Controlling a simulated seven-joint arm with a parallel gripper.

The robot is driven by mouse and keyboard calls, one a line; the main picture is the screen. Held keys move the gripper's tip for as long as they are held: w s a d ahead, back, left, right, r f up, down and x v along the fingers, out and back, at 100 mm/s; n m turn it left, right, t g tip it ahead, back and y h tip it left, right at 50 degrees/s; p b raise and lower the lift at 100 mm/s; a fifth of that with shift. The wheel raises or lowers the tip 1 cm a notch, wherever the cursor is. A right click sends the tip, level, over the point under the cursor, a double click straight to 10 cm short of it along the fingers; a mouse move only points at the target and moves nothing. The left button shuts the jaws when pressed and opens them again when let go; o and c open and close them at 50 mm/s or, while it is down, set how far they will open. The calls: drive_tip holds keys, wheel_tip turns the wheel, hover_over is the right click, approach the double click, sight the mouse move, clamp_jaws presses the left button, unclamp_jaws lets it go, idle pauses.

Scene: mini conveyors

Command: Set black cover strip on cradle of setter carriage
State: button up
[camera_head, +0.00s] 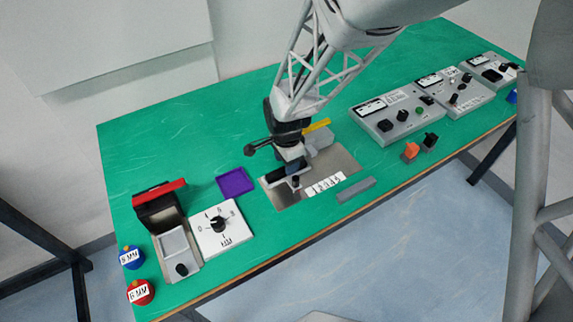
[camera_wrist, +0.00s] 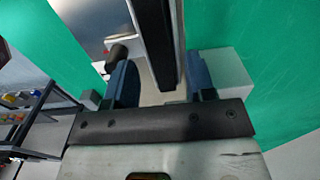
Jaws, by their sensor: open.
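My gripper (camera_head: 290,166) is low over the steel plate (camera_head: 283,199) in the head view. In the wrist view its two blue fingers (camera_wrist: 161,82) are apart. A long black bar, which looks like the black cover strip (camera_wrist: 153,38), runs from the top of the wrist view to between the fingers, with pale grey edges along its sides. It seems to be the dark bar (camera_head: 286,171) under my gripper in the head view. The setter carriage and its cradle are hard to make out beneath it; I cannot tell whether the strip rests in the cradle.
A dark knob (camera_wrist: 117,53) stands beside the left finger. A grey block (camera_head: 320,139) and yellow piece (camera_head: 317,125) are behind my gripper. A purple tray (camera_head: 236,181) and white dial box (camera_head: 219,241) lie left. A grey bar (camera_head: 356,190) lies at the front; control boxes (camera_head: 392,117) stand right.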

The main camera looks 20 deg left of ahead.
wheel_tip(320, 180, up, 10)
idle(0.5)
drive_tip(key=shift+f, duration=0.1)
idle(0.5)
drive_tip(key=s+d+r+n+t, duration=0.1)
drive_tip(key=s+d+r+n, duration=0.1)
drive_tip(key=d+r, duration=0.6)
drive_tip(key=s+d+r+n, duration=0.2)
drive_tip(key=s+d+r, duration=0.15)
drive_tip(key=d, duration=0.75)
drive_tip(key=s+d+r+n, duration=0.2)
drive_tip(key=s+d+r, duration=0.1)
drive_tip(key=s+d, duration=0.3)
drive_tip(key=s+d+r+n+t, duration=0.1)
drive_tip(key=s+d+r+n, duration=0.1)
drive_tip(key=s+d, duration=0.4)
drive_tip(key=shift+s+d+r+n+t, duration=0.3)
drive_tip(key=shift+s+d+r+n, duration=0.1)
drive_tip(key=shift+d, duration=0.75)
